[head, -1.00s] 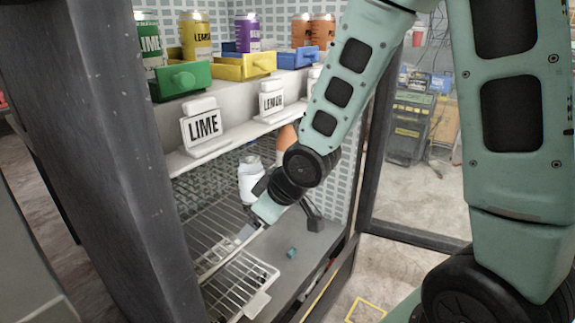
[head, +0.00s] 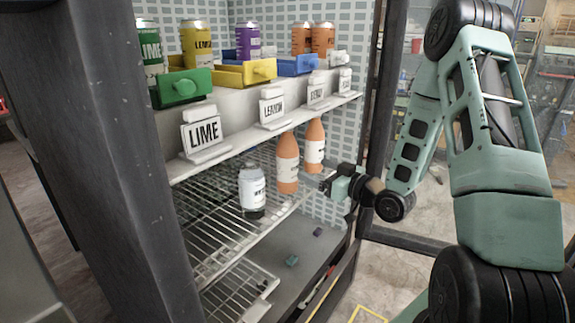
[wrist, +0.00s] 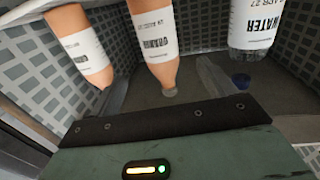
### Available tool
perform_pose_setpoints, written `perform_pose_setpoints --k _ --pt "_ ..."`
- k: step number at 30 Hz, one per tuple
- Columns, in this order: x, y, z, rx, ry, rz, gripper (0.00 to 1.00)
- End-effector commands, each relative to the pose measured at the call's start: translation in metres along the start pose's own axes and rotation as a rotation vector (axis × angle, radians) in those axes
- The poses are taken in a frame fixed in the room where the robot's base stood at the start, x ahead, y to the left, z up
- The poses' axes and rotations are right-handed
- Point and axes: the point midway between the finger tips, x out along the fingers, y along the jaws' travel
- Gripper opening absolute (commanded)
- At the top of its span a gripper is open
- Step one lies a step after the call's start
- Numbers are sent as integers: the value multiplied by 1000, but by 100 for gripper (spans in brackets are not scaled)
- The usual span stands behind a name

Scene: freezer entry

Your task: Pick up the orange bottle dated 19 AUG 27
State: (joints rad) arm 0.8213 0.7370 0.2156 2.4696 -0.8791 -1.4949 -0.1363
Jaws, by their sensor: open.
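Two orange bottles with white labels stand side by side on the wire shelf in the head view: a left one (head: 288,165) and a right one (head: 314,150). In the wrist view they appear neck down, one in the middle (wrist: 155,45) and one at the left (wrist: 80,40). I cannot read which label says 19 AUG 27. A water bottle (head: 252,190) stands left of them; it also shows in the wrist view (wrist: 250,28). My gripper (head: 333,187) is open and empty, just right of and below the right orange bottle, apart from it. Its fingertips are small here.
Cans stand in coloured trays (head: 247,72) on the upper shelf, above sign holders (head: 205,135) along its edge. The dark cabinet frame (head: 130,150) is at the left. The wire shelf's left front is clear.

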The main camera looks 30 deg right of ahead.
Motion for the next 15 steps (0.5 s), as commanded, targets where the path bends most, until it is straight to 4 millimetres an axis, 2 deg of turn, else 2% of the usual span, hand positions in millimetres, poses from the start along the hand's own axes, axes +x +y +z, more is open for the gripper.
perform_pose_setpoints --k 3,9,15 --pt "26 -1 0 0 2 -3 82" --pt "62 -1 1 0 0 -2 82" --pt "78 0 0 1 -1 0 82"
